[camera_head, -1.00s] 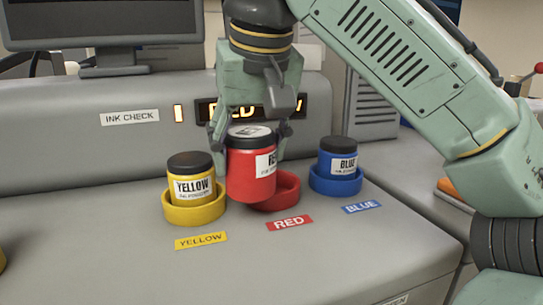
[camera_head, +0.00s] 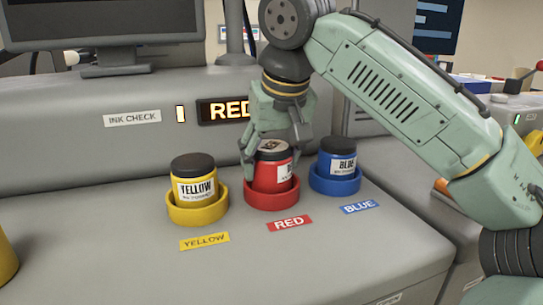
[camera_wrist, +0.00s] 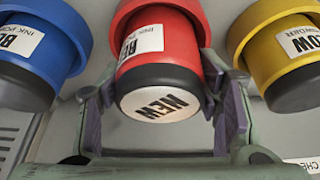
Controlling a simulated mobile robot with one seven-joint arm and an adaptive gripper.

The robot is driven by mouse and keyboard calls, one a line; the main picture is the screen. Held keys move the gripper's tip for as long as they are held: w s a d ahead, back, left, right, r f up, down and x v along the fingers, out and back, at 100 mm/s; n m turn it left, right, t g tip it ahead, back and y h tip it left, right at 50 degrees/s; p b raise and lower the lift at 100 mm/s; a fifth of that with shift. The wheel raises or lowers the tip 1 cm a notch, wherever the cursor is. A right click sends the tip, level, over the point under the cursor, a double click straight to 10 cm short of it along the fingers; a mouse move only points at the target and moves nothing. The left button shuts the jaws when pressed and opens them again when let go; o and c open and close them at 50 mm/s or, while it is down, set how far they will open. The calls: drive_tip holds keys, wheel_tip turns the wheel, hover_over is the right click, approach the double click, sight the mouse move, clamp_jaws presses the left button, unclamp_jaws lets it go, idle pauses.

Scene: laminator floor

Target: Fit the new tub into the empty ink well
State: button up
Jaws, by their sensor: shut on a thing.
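The new red tub (camera_head: 272,168) has a dark lid with a white NEW label, which shows in the wrist view (camera_wrist: 160,103). It stands about upright in the red ink well (camera_head: 271,200), with its lower part inside the ring. I cannot tell whether it is fully seated. My gripper (camera_head: 274,158) is shut on the tub near its lid, with a finger on either side in the wrist view (camera_wrist: 164,115).
The yellow tub (camera_head: 194,181) in its yellow well (camera_head: 197,211) stands to the left. The blue tub (camera_head: 336,158) in its blue well (camera_head: 335,184) stands close on the right. A lit RED display (camera_head: 228,110) is behind. The counter in front is clear.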

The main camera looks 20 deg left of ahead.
drive_tip(key=shift+f, duration=0.3)
drive_tip(key=o, duration=1.5)
drive_tip(key=shift+o, duration=0.2)
drive_tip(key=shift+r, duration=0.45)
drive_tip(key=v, duration=1.1)
drive_tip(key=shift+r, duration=0.4)
drive_tip(key=shift+s+d, duration=0.1)
